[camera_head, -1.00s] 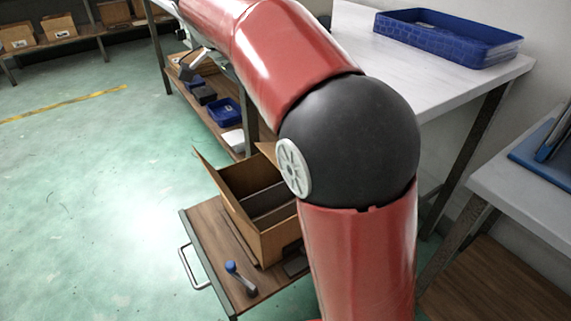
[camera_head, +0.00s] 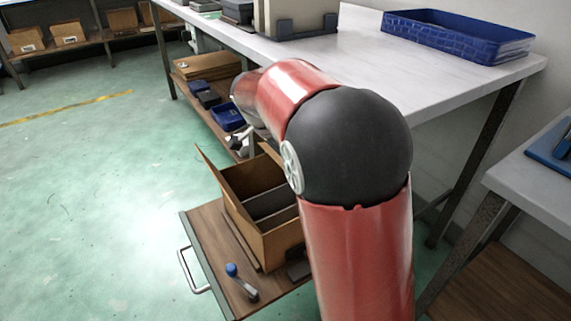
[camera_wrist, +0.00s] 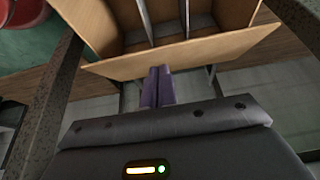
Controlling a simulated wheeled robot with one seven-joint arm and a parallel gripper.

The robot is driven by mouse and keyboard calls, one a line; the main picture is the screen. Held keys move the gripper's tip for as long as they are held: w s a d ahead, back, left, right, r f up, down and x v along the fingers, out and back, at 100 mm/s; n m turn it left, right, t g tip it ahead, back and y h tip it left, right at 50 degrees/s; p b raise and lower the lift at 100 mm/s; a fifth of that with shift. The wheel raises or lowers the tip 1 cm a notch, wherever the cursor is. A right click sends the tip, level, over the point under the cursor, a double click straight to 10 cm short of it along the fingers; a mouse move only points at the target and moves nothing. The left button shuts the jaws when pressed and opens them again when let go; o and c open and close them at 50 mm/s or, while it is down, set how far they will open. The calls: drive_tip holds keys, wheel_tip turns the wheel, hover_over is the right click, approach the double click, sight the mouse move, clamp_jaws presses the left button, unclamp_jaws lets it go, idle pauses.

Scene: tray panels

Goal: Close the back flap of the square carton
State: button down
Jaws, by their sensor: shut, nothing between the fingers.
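The square carton (camera_head: 275,236) stands on a wooden cart top in the head view, its top open with dark dividers inside. One flap (camera_head: 212,172) stands up and outward on its left side. The back flap (camera_head: 271,153) shows as a small piece beside my arm; the rest is hidden. In the wrist view, the carton (camera_wrist: 222,14) fills the top, and a flap (camera_wrist: 190,56), apparently the back one, sticks outward toward me. My gripper (camera_wrist: 157,72) is shut and empty, its purple fingertips overlapping that flap's outer edge. Contact cannot be told.
The cart (camera_head: 222,246) also carries a blue-tipped lever (camera_head: 240,281). A white table (camera_head: 400,58) with a blue tray (camera_head: 458,36) stands behind my arm. A lower shelf holds a blue bin (camera_head: 226,117). Green floor on the left is clear.

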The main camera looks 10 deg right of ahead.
drive_tip(key=shift+s+a+f, duration=0.1)
drive_tip(key=shift+a+f, duration=0.2)
drive_tip(key=shift+f, duration=0.45)
drive_tip(key=shift+f, duration=0.1)
drive_tip(key=f+b, duration=0.1)
drive_tip(key=a+f+b, duration=0.1)
drive_tip(key=f, duration=0.1)
drive_tip(key=a+f+b, duration=0.1)
drive_tip(key=shift+s+f+b, duration=0.3)
drive_tip(key=shift+f+b, duration=0.05)
drive_tip(key=shift+b, duration=0.05)
drive_tip(key=shift+r, duration=0.1)
